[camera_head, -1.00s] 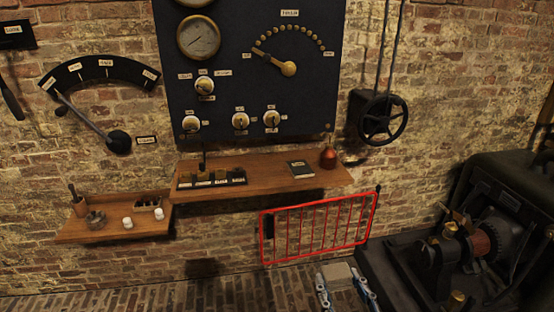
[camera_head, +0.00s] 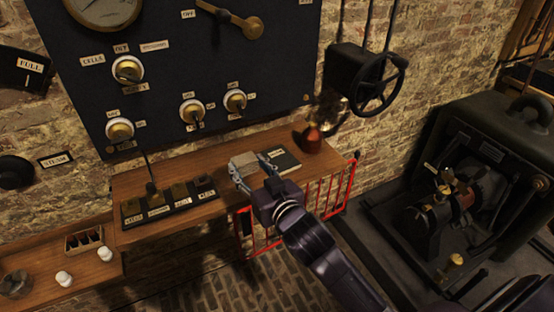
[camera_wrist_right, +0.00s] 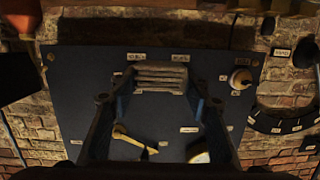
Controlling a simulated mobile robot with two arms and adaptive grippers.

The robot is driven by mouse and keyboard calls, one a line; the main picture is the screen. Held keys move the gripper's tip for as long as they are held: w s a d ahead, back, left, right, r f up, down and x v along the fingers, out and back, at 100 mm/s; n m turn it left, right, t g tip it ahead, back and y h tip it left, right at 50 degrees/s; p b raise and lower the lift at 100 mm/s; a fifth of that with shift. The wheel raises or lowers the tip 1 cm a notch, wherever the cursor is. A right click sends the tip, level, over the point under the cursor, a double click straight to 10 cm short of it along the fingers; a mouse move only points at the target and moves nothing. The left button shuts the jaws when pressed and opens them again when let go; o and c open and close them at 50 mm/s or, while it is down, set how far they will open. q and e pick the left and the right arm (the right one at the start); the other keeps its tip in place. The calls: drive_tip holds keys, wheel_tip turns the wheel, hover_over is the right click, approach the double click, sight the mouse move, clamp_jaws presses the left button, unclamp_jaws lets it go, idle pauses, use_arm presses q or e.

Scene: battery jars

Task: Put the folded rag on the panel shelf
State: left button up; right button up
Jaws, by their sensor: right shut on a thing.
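The folded rag (camera_head: 243,161) is a small grey-beige bundle, held in my right gripper (camera_head: 253,169) over the middle of the panel shelf (camera_head: 133,183). In the right wrist view the layered rag (camera_wrist_right: 160,76) sits between the two dark fingers of the right gripper (camera_wrist_right: 158,95). The fingers are shut on it. I cannot tell whether its underside touches the wood. The shelf is a brown plank below the dark gauge panel (camera_head: 200,60). My gripper and arm hide part of its front edge. My left gripper is not in view.
A black row of labelled switches (camera_head: 170,200) stands left of the rag on the shelf. A dark notebook (camera_head: 283,160) and a copper-red flask (camera_head: 313,138) are right of it. A red railing (camera_head: 335,190) stands below. A lower shelf (camera_head: 45,262) holds small white items.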

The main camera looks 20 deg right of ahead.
drive_tip(key=w+d+r, duration=0.2)
drive_tip(key=w+r, duration=0.4)
drive_tip(key=w, duration=0.3)
hover_over(250, 185)
wheel_tip(250, 185, down, 14)
drive_tip(key=shift+a+f, duration=0.1)
drive_tip(key=shift+f, duration=2.7)
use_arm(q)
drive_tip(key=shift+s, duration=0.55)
use_arm(e)
drive_tip(key=shift+f, duration=0.1)
drive_tip(key=o, duration=1.1)
drive_tip(key=shift+c, duration=0.2)
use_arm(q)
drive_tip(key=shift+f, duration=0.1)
